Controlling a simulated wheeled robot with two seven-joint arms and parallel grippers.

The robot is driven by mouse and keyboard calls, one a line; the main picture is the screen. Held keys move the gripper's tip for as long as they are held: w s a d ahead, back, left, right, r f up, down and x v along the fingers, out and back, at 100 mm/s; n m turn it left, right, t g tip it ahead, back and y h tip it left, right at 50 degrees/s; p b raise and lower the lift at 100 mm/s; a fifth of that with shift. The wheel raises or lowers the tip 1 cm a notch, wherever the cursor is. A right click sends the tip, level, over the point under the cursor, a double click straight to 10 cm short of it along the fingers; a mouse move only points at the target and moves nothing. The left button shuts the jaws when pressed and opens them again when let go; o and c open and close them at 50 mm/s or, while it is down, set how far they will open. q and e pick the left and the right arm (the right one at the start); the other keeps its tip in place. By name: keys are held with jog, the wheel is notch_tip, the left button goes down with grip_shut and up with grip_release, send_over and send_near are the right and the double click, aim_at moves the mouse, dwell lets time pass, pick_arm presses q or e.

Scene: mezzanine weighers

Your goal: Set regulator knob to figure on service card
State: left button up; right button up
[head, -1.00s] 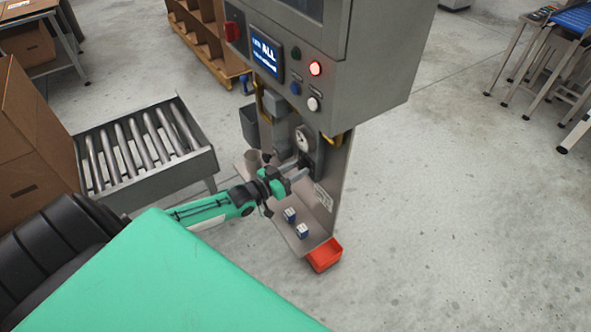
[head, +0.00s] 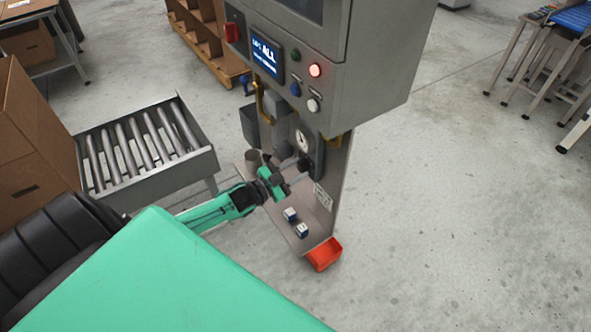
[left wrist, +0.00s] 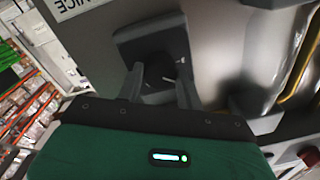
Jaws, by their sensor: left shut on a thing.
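The regulator knob (left wrist: 158,84) is a dark piece between my left fingers in the left wrist view, in front of a dark square housing (left wrist: 155,48). My left gripper (left wrist: 160,92) is shut on it. In the head view my left gripper (head: 299,168) reaches the regulator on the upright panel, just below a round white gauge (head: 302,141). The service card (head: 323,197) is a white sheet on the panel, right of the gripper; its figure is too small to read. Its edge also shows in the left wrist view (left wrist: 75,6). My right gripper is out of view.
A grey control cabinet (head: 372,85) overhangs the panel, with a lit screen and a red lamp. Two small boxes (head: 296,222) stand on the shelf under my gripper. A red bin (head: 323,254) is at its front end. A roller conveyor (head: 145,150) lies left.

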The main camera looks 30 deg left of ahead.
pick_arm(q)
jog(key=m, duration=0.3)
jog(key=shift+m, duration=0.4)
jog(key=m+b, duration=0.1)
jog(key=m, duration=0.1)
jog(key=shift+f+m, duration=0.1)
jog(key=shift+m, duration=0.3)
jog(key=shift+m+h, duration=0.4)
jog(key=shift+m, duration=0.5)
jog(key=shift+m+b, duration=0.6)
jog(key=shift+m, duration=0.7)
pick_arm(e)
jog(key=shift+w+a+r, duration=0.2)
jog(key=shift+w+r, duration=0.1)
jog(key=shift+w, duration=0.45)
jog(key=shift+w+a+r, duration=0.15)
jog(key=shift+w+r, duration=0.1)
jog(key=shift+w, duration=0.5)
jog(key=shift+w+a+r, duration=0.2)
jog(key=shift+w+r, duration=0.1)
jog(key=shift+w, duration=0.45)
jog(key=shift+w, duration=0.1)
pick_arm(q)
jog(key=o, duration=1)
